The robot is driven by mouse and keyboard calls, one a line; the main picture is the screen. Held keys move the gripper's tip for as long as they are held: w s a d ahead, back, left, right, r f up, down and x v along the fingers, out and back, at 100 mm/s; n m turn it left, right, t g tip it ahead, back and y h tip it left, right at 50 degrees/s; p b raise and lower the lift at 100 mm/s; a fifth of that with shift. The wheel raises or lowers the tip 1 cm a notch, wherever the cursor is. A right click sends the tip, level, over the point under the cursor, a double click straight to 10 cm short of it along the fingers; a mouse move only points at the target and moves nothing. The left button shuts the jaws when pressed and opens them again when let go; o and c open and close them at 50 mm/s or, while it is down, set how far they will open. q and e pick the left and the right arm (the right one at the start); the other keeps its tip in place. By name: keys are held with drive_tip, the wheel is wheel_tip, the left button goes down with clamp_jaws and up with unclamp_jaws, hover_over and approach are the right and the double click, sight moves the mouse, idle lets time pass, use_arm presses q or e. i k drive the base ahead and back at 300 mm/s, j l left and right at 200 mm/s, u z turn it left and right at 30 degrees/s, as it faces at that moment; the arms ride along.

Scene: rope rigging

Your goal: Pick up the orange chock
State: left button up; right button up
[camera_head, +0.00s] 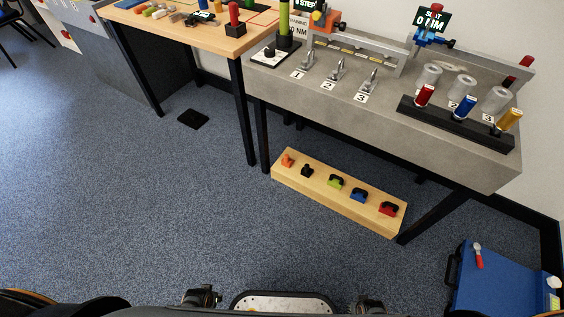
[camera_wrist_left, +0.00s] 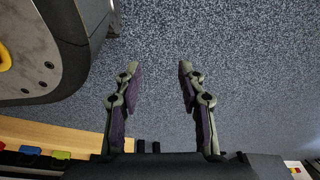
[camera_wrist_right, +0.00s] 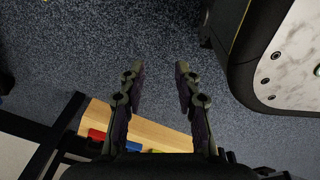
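The orange chock (camera_head: 287,160) sits at the left end of a low wooden board (camera_head: 333,203) on the floor under the grey bench in the head view. A black piece (camera_head: 307,171) stands just right of it. My left gripper (camera_wrist_left: 157,68) is open and empty above the carpet in the left wrist view. My right gripper (camera_wrist_right: 160,68) is open and empty in the right wrist view. Both are apart from the chock. The chock cannot be made out in either wrist view.
The board also holds a green chock (camera_head: 335,182), a blue chock (camera_head: 359,195) and a red chock (camera_head: 388,209). Dark bench legs (camera_head: 262,135) stand near the board. A blue case (camera_head: 492,284) lies at the right. The carpet (camera_head: 170,200) left and in front is clear.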

sight(287, 161)
drive_tip(key=z, duration=2.3)
drive_tip(key=u, duration=2.3)
drive_tip(key=i+j+z, duration=0.15)
drive_tip(key=z, duration=0.25)
drive_tip(key=j+z, duration=0.3)
drive_tip(key=z, duration=0.15)
drive_tip(key=i+j+z, duration=0.1)
drive_tip(key=j+z, duration=0.3)
drive_tip(key=l, duration=0.1)
